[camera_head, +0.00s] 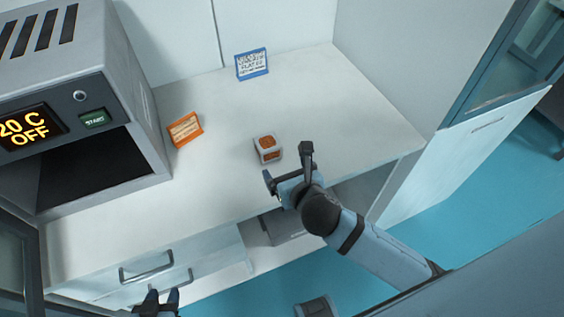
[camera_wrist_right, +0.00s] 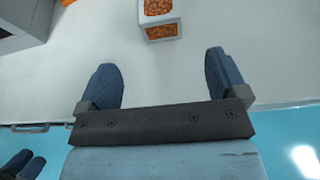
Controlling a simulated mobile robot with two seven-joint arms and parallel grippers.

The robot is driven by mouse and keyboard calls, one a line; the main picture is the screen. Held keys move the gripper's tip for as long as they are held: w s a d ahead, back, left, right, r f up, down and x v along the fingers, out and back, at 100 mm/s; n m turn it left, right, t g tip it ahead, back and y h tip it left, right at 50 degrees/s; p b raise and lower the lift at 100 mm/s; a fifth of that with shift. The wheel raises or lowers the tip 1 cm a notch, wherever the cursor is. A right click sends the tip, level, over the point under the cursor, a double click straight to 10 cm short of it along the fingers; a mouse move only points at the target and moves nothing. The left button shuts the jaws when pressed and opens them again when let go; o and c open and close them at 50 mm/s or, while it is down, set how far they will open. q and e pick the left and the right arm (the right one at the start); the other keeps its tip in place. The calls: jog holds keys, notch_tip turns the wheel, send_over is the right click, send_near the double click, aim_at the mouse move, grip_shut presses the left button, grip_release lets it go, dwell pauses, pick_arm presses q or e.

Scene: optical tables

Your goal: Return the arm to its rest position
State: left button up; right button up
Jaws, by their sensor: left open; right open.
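My right gripper (camera_head: 286,167) is over the front edge of the white bench, open and empty. Its two blue-grey finger pads stand well apart in the right wrist view (camera_wrist_right: 164,75). A small white cube with orange-brown faces (camera_head: 267,148) sits on the bench just beyond the fingertips. The cube also shows at the top of the right wrist view (camera_wrist_right: 160,20), apart from the fingers and partly cut off. My left gripper (camera_head: 162,297) is open at the bottom edge of the head view, in front of the drawers. It also shows at the lower left of the wrist view (camera_wrist_right: 22,163).
An oven-like device (camera_head: 95,85) reading "20 C OFF" stands at the left with a dark open cavity. An orange sign (camera_head: 185,129) and a blue-framed sign (camera_head: 251,64) stand on the bench (camera_head: 345,110). Drawer handles (camera_head: 147,267) jut out below. The bench's right part is clear.

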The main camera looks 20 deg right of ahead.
jog(key=shift+s, duration=0.15)
dwell(0.4)
jog(key=shift+s+d+m, duration=0.1)
jog(key=shift+d+m, duration=0.1)
jog(key=shift+m, duration=0.3)
jog(key=s+d+f+m+g, duration=0.1)
jog(key=s+d+m+g, duration=0.35)
jog(key=s+m, duration=0.8)
jog(key=s+d+f+m+g, duration=0.1)
jog(key=s+d+m+g, duration=0.4)
jog(key=m, duration=1.5)
jog(key=w+a+f+t+y+p, duration=0.2)
jog(key=w+a+f+t+p, duration=0.2)
jog(key=a+t+p, duration=0.3)
jog(key=shift+w+y+p, duration=0.4)
jog(key=shift+w+p, duration=0.05)
jog(key=shift+p, duration=0.7)
